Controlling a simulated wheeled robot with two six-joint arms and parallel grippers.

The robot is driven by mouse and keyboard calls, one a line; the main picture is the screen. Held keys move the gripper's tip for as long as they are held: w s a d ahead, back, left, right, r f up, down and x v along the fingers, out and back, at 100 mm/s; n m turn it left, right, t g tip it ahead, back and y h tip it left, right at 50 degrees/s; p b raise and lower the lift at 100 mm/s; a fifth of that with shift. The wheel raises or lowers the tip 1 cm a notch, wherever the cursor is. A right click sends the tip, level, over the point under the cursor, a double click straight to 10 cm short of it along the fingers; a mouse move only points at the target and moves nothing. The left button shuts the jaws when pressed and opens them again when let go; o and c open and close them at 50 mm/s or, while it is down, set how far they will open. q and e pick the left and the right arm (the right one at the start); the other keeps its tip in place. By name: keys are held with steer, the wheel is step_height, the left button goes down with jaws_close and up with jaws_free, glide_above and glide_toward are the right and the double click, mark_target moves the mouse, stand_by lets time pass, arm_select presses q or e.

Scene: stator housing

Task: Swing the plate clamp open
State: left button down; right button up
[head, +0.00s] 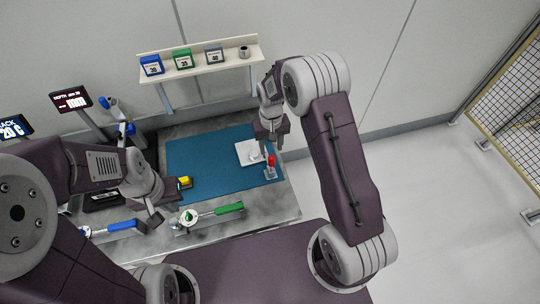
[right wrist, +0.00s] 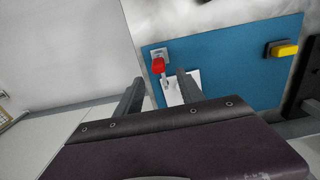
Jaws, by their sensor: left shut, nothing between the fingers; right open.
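The plate clamp (head: 271,168) has a red-tipped handle and sits at the right side of the blue mat, beside a white plate (head: 244,151). In the right wrist view the clamp (right wrist: 158,65) shows its red handle and a pale base, and the plate (right wrist: 173,94) is partly hidden by a finger. My right gripper (head: 271,150) is open above the plate and clamp, with nothing between its fingers. It also shows in the right wrist view (right wrist: 160,88), with the red handle beyond the fingertips. My left gripper (head: 158,217) is shut and empty near the bench's front left.
The blue mat (head: 205,160) lies on a grey bench (head: 275,212). A yellow-and-black block (head: 185,183) is at its left edge. Green-handled (head: 229,208) and blue-handled (head: 122,226) tools lie in front. A shelf (head: 205,67) with small boxes hangs behind.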

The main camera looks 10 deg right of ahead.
mark_target(272, 156)
steer(key=f, duration=0.2)
steer(key=f+p, duration=0.1)
steer(key=f, duration=0.3)
steer(key=shift+d+f+p, duration=0.2)
steer(key=shift+d+p, duration=0.05)
steer(key=shift+p, duration=0.15)
steer(key=shift+a+f, duration=0.1)
steer(key=shift+f, duration=0.45)
steer(key=shift+s, duration=0.1)
steer(key=c, duration=0.4)
jaws_close()
